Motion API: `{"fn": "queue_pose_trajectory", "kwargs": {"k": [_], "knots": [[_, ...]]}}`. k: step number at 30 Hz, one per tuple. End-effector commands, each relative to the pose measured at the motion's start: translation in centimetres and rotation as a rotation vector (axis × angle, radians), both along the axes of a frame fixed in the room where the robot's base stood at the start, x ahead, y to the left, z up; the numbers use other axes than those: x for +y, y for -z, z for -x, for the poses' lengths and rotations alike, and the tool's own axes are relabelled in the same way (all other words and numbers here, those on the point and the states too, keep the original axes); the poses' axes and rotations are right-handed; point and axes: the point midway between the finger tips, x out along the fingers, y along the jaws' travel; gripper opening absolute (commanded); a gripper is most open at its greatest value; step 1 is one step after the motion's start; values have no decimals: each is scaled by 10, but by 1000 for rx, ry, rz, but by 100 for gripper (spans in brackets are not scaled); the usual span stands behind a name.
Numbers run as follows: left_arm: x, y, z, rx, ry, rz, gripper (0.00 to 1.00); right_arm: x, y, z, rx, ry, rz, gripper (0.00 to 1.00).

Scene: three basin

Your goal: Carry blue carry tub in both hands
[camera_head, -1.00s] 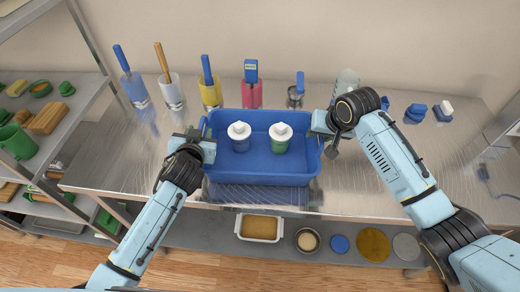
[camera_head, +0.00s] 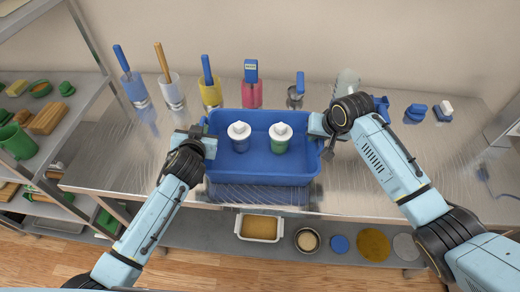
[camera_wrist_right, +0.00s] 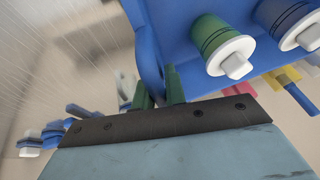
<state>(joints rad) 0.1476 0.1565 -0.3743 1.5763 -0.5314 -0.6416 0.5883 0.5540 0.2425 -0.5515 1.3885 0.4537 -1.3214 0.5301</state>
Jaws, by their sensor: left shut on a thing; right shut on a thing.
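The blue carry tub (camera_head: 260,167) is at the front middle of the steel counter in the head view. Two white-capped bottles stand in it, a blue one (camera_head: 240,144) and a green one (camera_head: 279,145). My left gripper (camera_head: 206,146) is shut on the tub's left rim, and my right gripper (camera_head: 318,134) is shut on its right rim. In the right wrist view the tub's wall (camera_wrist_right: 150,60) passes by the fingers (camera_wrist_right: 160,92). I cannot tell whether the tub's bottom touches the counter.
Behind the tub stand several holders with handled tools, including a yellow one (camera_head: 210,95) and a pink one (camera_head: 251,94). Blue items (camera_head: 415,113) lie at the right. A shelf rack (camera_head: 50,120) stands at the left. The counter left of the tub (camera_head: 120,165) is clear.

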Motion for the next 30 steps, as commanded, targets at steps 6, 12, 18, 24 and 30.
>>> {"fn": "queue_pose_trajectory", "kwargs": {"k": [6, 12, 18, 24, 30], "knots": [[0, 0, 0, 0, 0, -1, 0, 0, 0, 0, 0, 0, 1, 0], [0, -3, 0, -3, 2, -1, 0, 0, -3, -1, -3, 1, 0, 0], [0, -12, 0, -4, 2, -1, 0, -1, -12, -1, -3, 1, 0, 0], [0, -29, 0, -4, 2, -1, 0, -1, -29, -1, -4, 1, 0, 0], [0, -45, 0, -4, 3, -2, 0, -1, -46, -1, -4, 1, 0, 0]]}}
